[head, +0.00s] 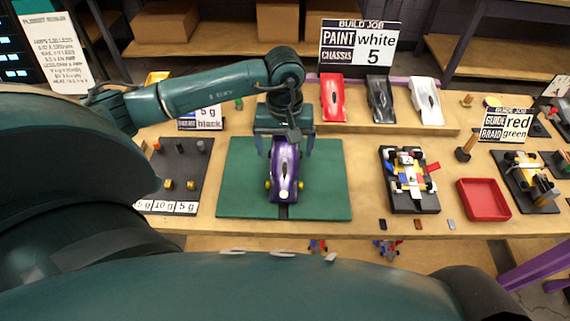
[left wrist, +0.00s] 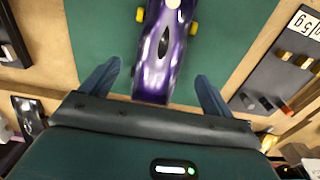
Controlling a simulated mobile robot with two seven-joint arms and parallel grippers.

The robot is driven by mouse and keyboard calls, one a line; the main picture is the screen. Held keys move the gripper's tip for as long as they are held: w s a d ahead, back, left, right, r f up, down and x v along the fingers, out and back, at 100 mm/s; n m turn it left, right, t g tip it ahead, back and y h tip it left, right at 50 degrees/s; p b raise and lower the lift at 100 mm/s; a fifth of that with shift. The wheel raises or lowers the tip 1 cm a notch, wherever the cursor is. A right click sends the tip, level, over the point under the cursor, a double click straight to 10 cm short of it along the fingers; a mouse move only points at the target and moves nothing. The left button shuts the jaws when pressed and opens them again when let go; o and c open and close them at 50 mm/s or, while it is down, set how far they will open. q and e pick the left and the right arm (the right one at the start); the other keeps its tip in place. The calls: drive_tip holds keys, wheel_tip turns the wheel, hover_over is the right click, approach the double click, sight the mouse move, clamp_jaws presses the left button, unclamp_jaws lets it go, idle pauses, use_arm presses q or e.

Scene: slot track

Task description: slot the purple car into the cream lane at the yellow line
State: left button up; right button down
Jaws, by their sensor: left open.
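The purple car (head: 284,172) sits on the green mat (head: 325,185) in the middle of the table, with small yellow wheels at its sides. It lies lengthwise, one end toward me. My left gripper (head: 285,146) is above the car's far end, with its fingers on either side and apart from it. In the left wrist view the purple car (left wrist: 165,50) shows between the two open fingers of my left gripper (left wrist: 158,88), with gaps on both sides. No cream lane or yellow line shows in either view. My right gripper is not in view.
A black tray (head: 182,165) with small weights lies left of the mat. A brick chassis (head: 409,172) on a black stand and a red tray (head: 484,200) are to the right. Red, dark and white car bodies stand on the back shelf below a sign (head: 358,45).

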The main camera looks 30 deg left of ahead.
sight(285, 159)
use_arm(q)
wheel_tip(285, 159, down, 5)
drive_tip(key=shift+w+f+p, duration=0.1)
drive_tip(key=shift+p, duration=0.65)
drive_tip(key=c, duration=1.2)
